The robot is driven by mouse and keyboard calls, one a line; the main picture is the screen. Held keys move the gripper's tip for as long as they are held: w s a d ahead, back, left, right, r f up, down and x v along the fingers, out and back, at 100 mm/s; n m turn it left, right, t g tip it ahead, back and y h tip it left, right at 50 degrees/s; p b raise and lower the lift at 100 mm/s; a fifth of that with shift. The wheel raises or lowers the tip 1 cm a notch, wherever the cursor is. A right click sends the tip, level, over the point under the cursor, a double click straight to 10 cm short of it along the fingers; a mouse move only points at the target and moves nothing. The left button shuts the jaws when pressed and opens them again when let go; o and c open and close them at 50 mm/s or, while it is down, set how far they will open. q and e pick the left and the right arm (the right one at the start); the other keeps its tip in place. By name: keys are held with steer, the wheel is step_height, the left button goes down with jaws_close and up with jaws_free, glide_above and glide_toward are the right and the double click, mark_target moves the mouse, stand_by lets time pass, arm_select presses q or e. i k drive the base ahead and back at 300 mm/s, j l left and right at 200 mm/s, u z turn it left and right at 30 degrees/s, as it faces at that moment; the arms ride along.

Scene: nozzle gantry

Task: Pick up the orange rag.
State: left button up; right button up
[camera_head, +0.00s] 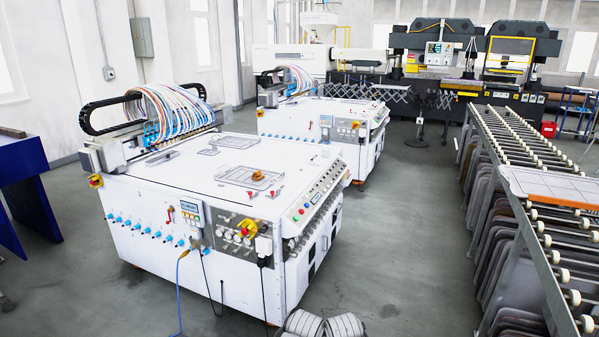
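A small orange rag (258,175) lies on the flat white top of the nearer gantry machine (165,172). It sits on a grey-outlined rectangular panel (238,179) towards the right front of that top. It looks crumpled, but it is too small to make out its folds.
The machine's front carries knobs, blue fittings and a hanging blue cable (179,290). A second white machine (310,112) stands behind. A roller conveyor (525,165) with an orange-edged board (555,187) runs along the right. Grey floor (400,230) between is clear.

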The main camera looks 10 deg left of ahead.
mark_target(256, 176)
steer(key=i+j+u, duration=0.15)
steer(key=i, duration=0.25)
steer(key=i+j+u, duration=0.1)
steer(key=i+j, duration=0.15)
steer(key=i, duration=0.2)
steer(key=i+j+u, duration=0.15)
steer(key=i, duration=0.3)
steer(key=i+z, duration=0.3)
steer(key=i+j+z, duration=0.25)
steer(key=i, duration=0.2)
steer(key=i+j+z, duration=0.3)
steer(key=i+l, duration=0.1)
